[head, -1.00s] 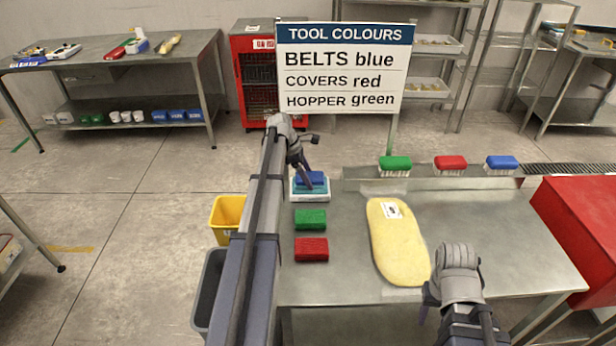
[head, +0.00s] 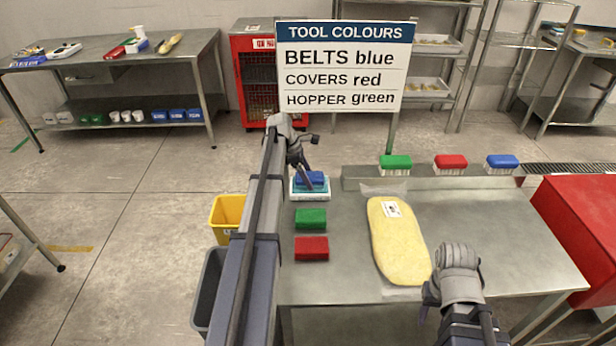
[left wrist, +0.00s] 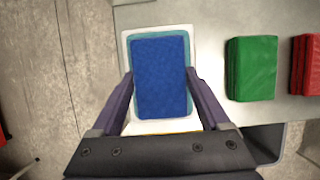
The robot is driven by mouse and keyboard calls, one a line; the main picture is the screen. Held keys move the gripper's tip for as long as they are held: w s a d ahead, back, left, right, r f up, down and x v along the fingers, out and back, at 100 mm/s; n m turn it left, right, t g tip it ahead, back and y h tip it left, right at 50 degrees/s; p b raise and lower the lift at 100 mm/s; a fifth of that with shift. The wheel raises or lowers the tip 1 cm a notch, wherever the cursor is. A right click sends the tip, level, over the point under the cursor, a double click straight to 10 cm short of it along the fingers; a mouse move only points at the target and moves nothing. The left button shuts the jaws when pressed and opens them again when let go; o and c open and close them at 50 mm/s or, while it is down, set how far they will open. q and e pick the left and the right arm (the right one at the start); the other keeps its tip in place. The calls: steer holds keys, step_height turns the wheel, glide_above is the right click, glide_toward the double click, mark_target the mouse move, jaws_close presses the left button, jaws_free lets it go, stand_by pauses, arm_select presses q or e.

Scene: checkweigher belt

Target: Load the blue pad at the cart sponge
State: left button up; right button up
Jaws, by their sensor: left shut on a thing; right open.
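The blue pad (head: 313,178) is at the far left end of the steel table, over a teal sponge (left wrist: 187,52) in a shallow white tray (head: 311,197). My left gripper (head: 306,184) is shut on the blue pad, one finger on each long side in the left wrist view (left wrist: 160,90). The pad covers most of the sponge. Whether it touches the sponge is hard to tell. My right gripper (head: 430,305) is open and empty, low over the table's near right part; its fingers are partly hidden.
A green pad (head: 311,219) and a red pad (head: 311,248) lie nearer on the table. A yellow slab (head: 398,240) with a label lies mid-table. Green, red and blue brushes (head: 502,162) line the back edge. A sign (head: 345,65) stands behind. Yellow and grey bins (head: 212,280) stand left.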

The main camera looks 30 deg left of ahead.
stand_by(0.5)
arm_select(q)
step_height(320, 180, up, 7)
steer(key=p, duration=0.7)
stand_by(0.3)
